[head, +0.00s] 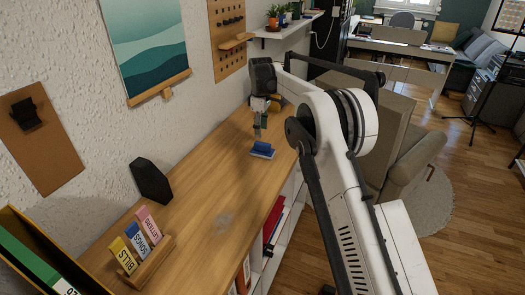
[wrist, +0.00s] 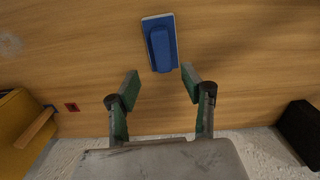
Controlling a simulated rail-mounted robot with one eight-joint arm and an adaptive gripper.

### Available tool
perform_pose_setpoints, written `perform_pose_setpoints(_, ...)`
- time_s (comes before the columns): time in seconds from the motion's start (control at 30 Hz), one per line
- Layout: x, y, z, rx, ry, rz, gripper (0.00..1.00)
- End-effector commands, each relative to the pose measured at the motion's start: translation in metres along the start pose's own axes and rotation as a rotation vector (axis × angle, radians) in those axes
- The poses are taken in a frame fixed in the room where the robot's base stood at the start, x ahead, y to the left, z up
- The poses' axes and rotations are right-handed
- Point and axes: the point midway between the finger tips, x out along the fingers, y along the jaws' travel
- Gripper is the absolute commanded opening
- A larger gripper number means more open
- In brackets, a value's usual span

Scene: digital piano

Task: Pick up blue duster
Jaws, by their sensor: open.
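The blue duster (head: 262,150) lies flat on the wooden shelf top, a blue block with a raised blue grip and a pale edge. In the wrist view the duster (wrist: 161,43) lies ahead of the fingertips, near the top of the picture. My gripper (wrist: 160,78) is open and empty, its two green finger pads apart. In the head view my gripper (head: 259,133) hangs above the shelf top just behind the duster. The pads and the duster are apart in the wrist view; the exact height of the gap is hard to tell.
A wooden holder with coloured cards (head: 140,245) and a black block (head: 151,182) stand nearer on the wooden top (head: 205,190). A yellow object (wrist: 22,118) and a dark object (wrist: 300,130) show at the wrist view's sides. The wood around the duster is clear.

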Motion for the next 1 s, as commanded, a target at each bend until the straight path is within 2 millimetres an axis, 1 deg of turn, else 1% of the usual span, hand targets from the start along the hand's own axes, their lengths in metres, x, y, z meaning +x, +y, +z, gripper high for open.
perform_pose_setpoints(0.03,0.007,0.000,0.000,0.000,0.000,0.000,0.43)
perform_pose_setpoints(0.1,0.013,0.000,0.000,0.000,0.000,0.000,0.43)
perform_pose_setpoints(0.27,0.021,0.000,0.001,0.001,0.000,0.000,0.43)
perform_pose_setpoints(0.37,0.029,-0.002,0.003,0.001,0.000,0.000,0.43)
perform_pose_setpoints(0.53,0.051,-0.006,0.009,0.001,0.000,0.000,0.43)
perform_pose_setpoints(0.6,0.060,-0.005,0.008,0.001,0.000,0.000,0.43)
perform_pose_setpoints(0.7,0.068,-0.005,0.008,0.001,0.000,0.000,0.43)
perform_pose_setpoints(0.97,0.071,-0.005,0.008,0.001,0.000,0.000,0.43)
perform_pose_setpoints(1.0,0.071,-0.005,0.008,0.001,0.000,0.000,0.40)
